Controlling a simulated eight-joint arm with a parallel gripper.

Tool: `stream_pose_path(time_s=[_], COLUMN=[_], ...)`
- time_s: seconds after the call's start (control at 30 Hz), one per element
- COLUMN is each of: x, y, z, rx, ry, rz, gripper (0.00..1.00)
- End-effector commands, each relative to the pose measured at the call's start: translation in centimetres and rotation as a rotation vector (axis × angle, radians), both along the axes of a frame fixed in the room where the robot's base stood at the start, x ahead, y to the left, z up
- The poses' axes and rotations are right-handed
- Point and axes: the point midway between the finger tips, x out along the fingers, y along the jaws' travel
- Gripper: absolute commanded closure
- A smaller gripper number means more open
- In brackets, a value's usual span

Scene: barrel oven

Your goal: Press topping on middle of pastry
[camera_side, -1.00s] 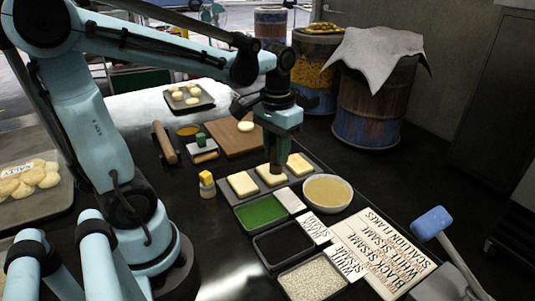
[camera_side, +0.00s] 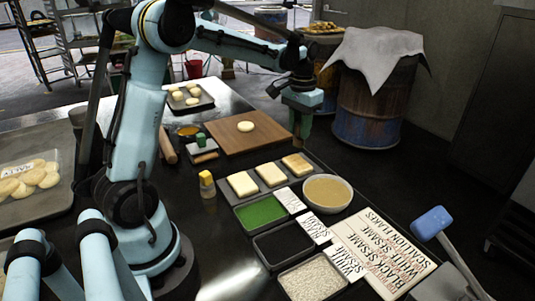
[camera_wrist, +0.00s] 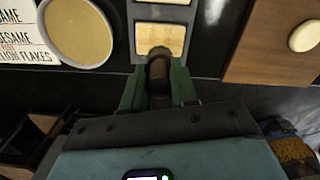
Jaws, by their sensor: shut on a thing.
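Three pale square pastries sit in a row on a dark tray (camera_side: 259,195): a left one (camera_side: 242,184), a middle one (camera_side: 270,174) and a right one (camera_side: 297,164) with a browner top. No sesame or flakes show on the middle one. My gripper (camera_side: 301,124) is shut on a brown cylindrical tool (camera_side: 300,142), held upright just behind the right pastry. In the wrist view the tool (camera_wrist: 158,74) sits between the green fingers, its end near the lower edge of one pastry (camera_wrist: 160,40). Contact cannot be told.
A bowl of tan liquid (camera_side: 327,193) stands right of the tray. Green flakes (camera_side: 261,211), black sesame (camera_side: 284,243) and white sesame (camera_side: 312,279) fill containers in front. A wooden board (camera_side: 226,142) with dough lies behind. A yellow-capped bottle (camera_side: 207,184) stands left.

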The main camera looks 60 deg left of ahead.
Motion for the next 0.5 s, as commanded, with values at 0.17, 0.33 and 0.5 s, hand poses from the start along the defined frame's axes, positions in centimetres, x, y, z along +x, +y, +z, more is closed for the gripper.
stream_pose_path(time_s=[0.17, 0.33, 0.5], x=[0.0, 0.0, 0.0], y=[0.0, 0.0, -0.1], z=[-1.9, -3.4, -4.4], rx=[0.0, 0.0, 0.0], ry=[0.0, -0.001, -0.001], rz=[0.0, 0.0, 0.0], gripper=[0.99, 0.99, 0.99])
